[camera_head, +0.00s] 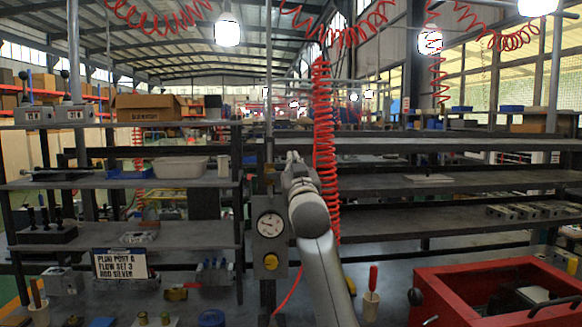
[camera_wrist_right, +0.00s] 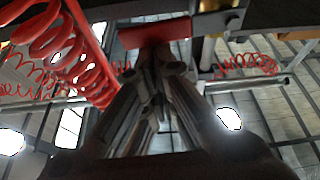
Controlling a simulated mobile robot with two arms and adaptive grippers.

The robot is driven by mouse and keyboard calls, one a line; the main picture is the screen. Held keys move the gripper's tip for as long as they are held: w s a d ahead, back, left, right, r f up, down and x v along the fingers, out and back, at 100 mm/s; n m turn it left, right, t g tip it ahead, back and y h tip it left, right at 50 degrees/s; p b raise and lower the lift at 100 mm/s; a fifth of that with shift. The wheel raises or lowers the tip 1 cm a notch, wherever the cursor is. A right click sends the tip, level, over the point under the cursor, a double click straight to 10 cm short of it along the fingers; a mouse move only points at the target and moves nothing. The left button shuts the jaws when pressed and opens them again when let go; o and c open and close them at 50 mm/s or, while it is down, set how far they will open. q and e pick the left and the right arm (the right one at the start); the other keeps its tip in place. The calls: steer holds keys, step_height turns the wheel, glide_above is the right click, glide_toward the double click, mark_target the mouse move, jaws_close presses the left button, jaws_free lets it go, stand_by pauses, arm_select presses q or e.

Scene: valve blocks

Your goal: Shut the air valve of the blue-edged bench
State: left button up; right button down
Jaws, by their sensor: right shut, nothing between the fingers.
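My right gripper (camera_head: 296,160) is raised in front of the upright post at mid-picture, beside the red coiled hose. In the right wrist view the gripper (camera_wrist_right: 158,58) is shut, with nothing between its fingers. Its fingertips are at a flat red bar (camera_wrist_right: 155,33), which looks like the valve's handle and lies crosswise. I cannot tell whether they touch it. In the head view I cannot make out this bar; the gripper may hide it. No blue bench edge can be made out. My left gripper is not in view.
The red coiled hose (camera_head: 323,125) hangs just right of my gripper. A gauge panel (camera_head: 270,225) with a yellow knob is below left. Shelves with boxes and parts stand on the left. A red open toolbox (camera_head: 455,280) and a red-handled tool (camera_head: 373,278) are at lower right.

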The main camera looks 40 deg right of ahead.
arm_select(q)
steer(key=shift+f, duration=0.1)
arm_select(e)
steer(key=shift+s+d+f, duration=0.1)
steer(key=shift+d+f, duration=0.05)
steer(key=shift+f, duration=0.05)
stand_by(0.5)
step_height(320, 180, up, 4)
steer(key=p, duration=0.4)
arm_select(q)
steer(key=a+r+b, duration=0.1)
steer(key=b, duration=0.2)
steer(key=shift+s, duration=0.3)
arm_select(e)
steer(key=v, duration=1)
steer(key=shift+f, duration=0.1)
